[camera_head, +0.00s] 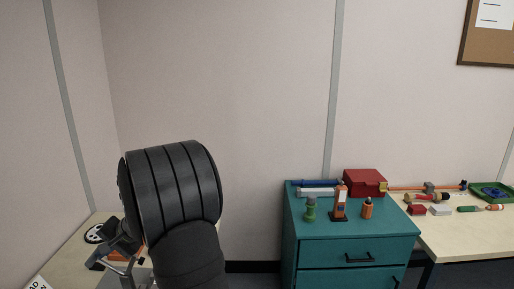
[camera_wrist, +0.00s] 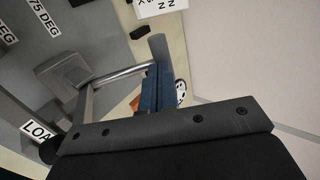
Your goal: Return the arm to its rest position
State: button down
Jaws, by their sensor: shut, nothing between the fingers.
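My gripper (camera_wrist: 156,85) shows in the wrist view as a dark screwed bracket with narrow blue and grey fingers close together. It is shut and empty, above a work surface at the left. In the head view my black ribbed arm joint fills the lower left, and much of the gripper area is hidden or hard to tell apart from the hardware there. A grey plate (camera_wrist: 108,30) with angle labels lies below the gripper in the wrist view.
A pale table (camera_head: 68,255) at left carries a black-and-white wheel (camera_head: 95,233). A teal drawer cabinet (camera_head: 350,252) at right holds a red box (camera_head: 364,182) and several small items. A second table (camera_head: 460,240) with tools stands beyond. Walls stand close behind.

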jog(key=shift+a, duration=0.1)
dwell(0.5)
jog(key=shift+h, duration=0.3)
jog(key=v, duration=0.4)
jog(key=f+v, duration=0.1)
jog(key=v, duration=0.3)
jog(key=d+v, duration=0.1)
jog(key=v, duration=0.4)
jog(key=shift+d+f, duration=0.15)
jog(key=shift+f, duration=0.1)
jog(key=x, duration=0.4)
jog(key=r+x, duration=0.1)
jog(key=x, duration=0.3)
jog(key=a+x, duration=0.1)
jog(key=x, duration=0.3)
jog(key=shift+a+f, duration=0.15)
jog(key=shift+a, duration=0.25)
jog(key=shift+d+r+y, duration=0.15)
jog(key=shift+d+y, duration=0.35)
jog(key=shift+y, duration=0.15)
jog(key=shift+d+r+y, duration=0.15)
jog(key=shift+d+y, duration=0.35)
jog(key=shift+y, duration=0.15)
jog(key=shift+s+d+y, duration=0.15)
jog(key=shift+y, duration=0.25)
jog(key=shift+s+f, duration=0.1)
